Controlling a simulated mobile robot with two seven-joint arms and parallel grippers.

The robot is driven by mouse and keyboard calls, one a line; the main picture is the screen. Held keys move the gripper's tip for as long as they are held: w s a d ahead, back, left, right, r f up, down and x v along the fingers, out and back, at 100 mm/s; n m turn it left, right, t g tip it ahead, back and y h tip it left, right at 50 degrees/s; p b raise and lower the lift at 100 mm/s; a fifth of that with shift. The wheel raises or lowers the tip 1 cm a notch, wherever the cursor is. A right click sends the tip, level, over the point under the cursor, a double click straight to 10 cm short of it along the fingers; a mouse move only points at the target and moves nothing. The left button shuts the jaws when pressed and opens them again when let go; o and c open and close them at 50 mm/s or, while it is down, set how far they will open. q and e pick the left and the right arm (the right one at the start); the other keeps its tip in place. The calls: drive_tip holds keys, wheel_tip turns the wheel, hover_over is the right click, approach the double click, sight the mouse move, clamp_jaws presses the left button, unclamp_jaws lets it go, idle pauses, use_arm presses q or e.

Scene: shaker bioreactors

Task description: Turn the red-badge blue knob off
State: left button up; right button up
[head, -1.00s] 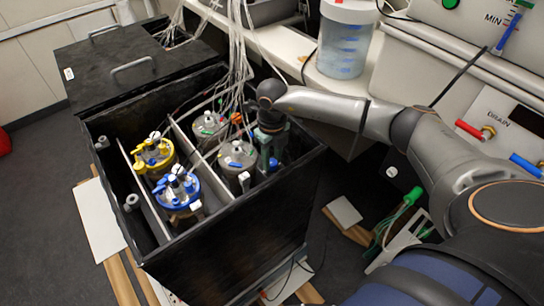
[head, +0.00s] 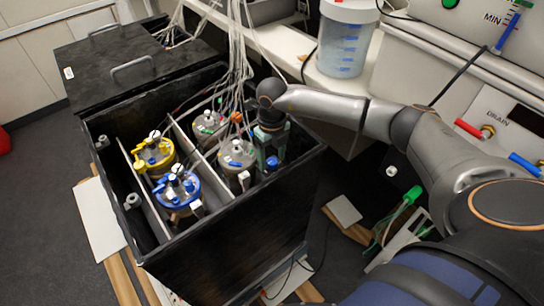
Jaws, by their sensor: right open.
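My right gripper (head: 269,150) points down into the right side of a black open box (head: 235,240). It is open; its fingertips are small and partly hidden. A small blue knob (head: 272,163) shows right by its fingers; I cannot tell whether they touch it. I cannot make out a red badge on it. A grey-lidded vessel (head: 237,153) stands just left of the gripper, and another grey-lidded vessel (head: 209,126) stands behind it with a small red mark on top. A blue-lidded vessel (head: 178,192) is in the left compartment. My left gripper is not in view.
A yellow-lidded vessel (head: 153,155) stands behind the blue-lidded one. Pale tubes (head: 236,55) hang into the box close to my right gripper. A black lid (head: 135,65) lies at the back left. Red (head: 468,128) and blue (head: 525,164) valve handles are at the far right.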

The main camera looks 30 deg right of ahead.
sight(272, 161)
drive_tip(key=shift+r, duration=0.3)
wheel_tip(272, 161, up, 12)
idle(0.3)
idle(0.5)
drive_tip(key=shift+s+f, duration=0.1)
